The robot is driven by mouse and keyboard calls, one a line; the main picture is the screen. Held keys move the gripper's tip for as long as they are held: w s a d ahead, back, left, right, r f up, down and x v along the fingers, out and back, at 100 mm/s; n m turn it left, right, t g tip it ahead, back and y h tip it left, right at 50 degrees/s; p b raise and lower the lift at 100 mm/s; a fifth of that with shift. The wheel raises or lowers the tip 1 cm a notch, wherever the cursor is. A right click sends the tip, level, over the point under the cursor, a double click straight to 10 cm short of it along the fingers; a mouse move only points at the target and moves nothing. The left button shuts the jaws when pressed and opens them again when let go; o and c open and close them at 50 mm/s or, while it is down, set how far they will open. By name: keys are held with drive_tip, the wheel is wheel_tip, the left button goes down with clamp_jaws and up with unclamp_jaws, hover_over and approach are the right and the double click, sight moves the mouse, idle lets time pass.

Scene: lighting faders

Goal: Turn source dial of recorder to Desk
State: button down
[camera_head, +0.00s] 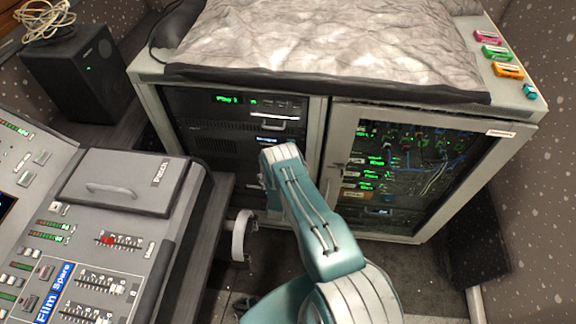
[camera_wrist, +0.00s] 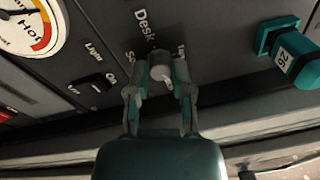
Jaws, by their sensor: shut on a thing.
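My gripper (camera_wrist: 160,75) is shut on the dial, one finger on each side. A small pale mark shows on the knob's near side, but I cannot tell for sure where the dial points. In the head view, my arm reaches toward the rack (camera_head: 320,150) and hides the dial and fingertips.
Beside the dial are a round gauge (camera_wrist: 28,25) marked "Hot", a small black switch (camera_wrist: 92,84) and a teal block (camera_wrist: 297,68) labelled 26. The mixing desk (camera_head: 125,185) stands left of my arm. A glass-fronted cabinet (camera_head: 400,170) is on the right.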

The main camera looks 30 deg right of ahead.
drive_tip(key=n+y, duration=0.1)
drive_tip(key=n, duration=0.9)
drive_tip(key=n+t, duration=0.1)
drive_tip(key=n, duration=1)
drive_tip(key=n+y, duration=0.1)
drive_tip(key=n, duration=0.9)
drive_tip(key=shift+f+y, duration=0.1)
drive_tip(key=shift+y, duration=0.2)
drive_tip(key=shift+a+n, duration=0.1)
drive_tip(key=shift+n, duration=0.4)
drive_tip(key=c, duration=0.5)
unclamp_jaws()
